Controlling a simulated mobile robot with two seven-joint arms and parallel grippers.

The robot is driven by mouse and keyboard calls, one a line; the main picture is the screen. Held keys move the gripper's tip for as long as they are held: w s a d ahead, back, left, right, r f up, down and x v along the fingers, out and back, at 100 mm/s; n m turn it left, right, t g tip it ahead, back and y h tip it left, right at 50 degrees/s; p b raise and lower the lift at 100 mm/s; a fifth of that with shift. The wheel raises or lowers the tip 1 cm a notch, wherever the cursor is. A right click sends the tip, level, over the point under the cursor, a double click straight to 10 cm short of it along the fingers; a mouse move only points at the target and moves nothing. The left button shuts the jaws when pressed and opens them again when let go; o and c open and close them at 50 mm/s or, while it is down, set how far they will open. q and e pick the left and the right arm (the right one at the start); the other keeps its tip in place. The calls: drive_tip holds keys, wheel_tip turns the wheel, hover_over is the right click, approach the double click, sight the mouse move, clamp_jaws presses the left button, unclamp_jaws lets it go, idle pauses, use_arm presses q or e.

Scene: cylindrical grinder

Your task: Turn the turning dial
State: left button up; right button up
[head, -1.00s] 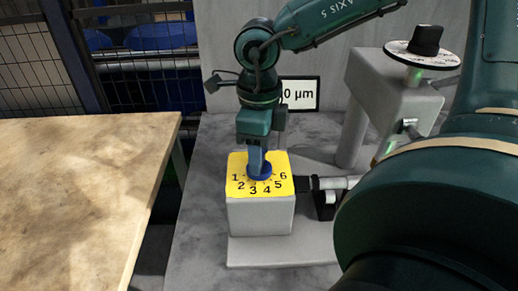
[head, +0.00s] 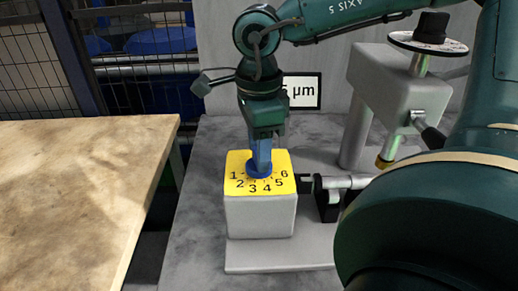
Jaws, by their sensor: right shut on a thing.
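The turning dial is a round blue knob (head: 260,168) on a yellow plate (head: 240,186) numbered 1 to 6, on top of a grey block (head: 261,216). My right gripper (head: 260,160) points down from above and is shut on the knob. The gripper and wrist hide the knob's upper part and the back of the plate. A display (head: 302,92) behind my wrist shows "µm" with a digit that looks like 5; the rest is hidden. My left gripper is not in view.
A grey machine housing (head: 385,90) with a black knob (head: 432,28) on a white disc stands at the right. A shaft (head: 345,182) lies right of the block. A wooden table (head: 75,190) fills the left, with a mesh fence (head: 25,60) behind.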

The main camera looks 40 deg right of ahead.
idle(0.3)
drive_tip(key=o, duration=1)
wheel_tip(320, 180, up, 13)
drive_tip(key=shift+r+p, duration=0.1)
drive_tip(key=shift+p, duration=0.65)
